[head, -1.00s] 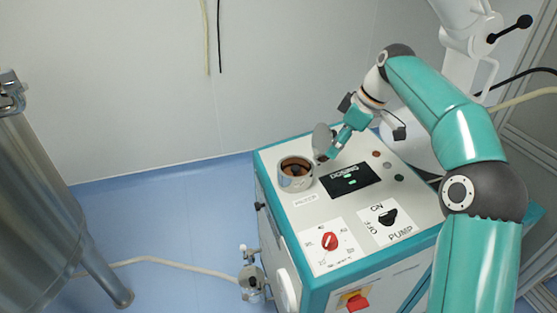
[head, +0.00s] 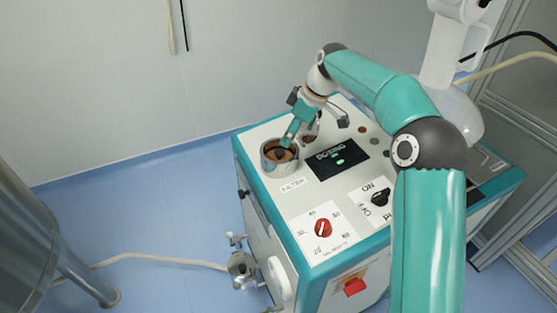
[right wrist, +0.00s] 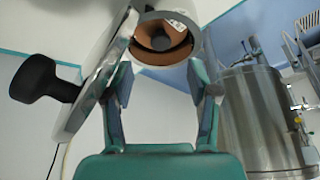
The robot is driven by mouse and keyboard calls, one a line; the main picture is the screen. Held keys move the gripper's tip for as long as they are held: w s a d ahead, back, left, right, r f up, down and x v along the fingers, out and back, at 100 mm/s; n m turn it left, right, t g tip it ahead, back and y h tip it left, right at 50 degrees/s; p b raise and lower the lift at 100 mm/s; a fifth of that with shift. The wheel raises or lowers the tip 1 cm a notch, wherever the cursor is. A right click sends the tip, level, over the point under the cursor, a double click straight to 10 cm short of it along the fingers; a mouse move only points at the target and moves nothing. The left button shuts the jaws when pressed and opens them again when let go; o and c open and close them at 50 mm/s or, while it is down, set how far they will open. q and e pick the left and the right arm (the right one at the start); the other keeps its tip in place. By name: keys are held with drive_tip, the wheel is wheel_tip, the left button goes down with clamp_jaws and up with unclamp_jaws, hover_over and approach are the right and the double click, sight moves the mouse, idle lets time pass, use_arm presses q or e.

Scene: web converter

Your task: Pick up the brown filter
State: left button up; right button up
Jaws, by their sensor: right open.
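The brown filter (head: 287,156) sits inside a round metal housing (head: 269,165) at the back left of the white and teal machine. It has a dark round centre. In the right wrist view the brown filter (right wrist: 148,30) shows beyond the fingertips, inside the housing. My right gripper (head: 289,143) is at the housing's opening, with its fingers apart. In the right wrist view the gripper (right wrist: 161,78) is empty between the fingers. I cannot tell whether a fingertip touches the filter. My left gripper is not in view.
A metal lid (right wrist: 97,88) with a black knob (right wrist: 45,80) stands close beside one finger. The machine's panel has a dark display (head: 337,159), a red knob (head: 323,228) and a black pump knob (head: 380,197). A steel tank (head: 25,230) stands at the left.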

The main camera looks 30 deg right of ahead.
sight(280, 151)
drive_tip(key=shift+x, duration=3.65)
clamp_jaws()
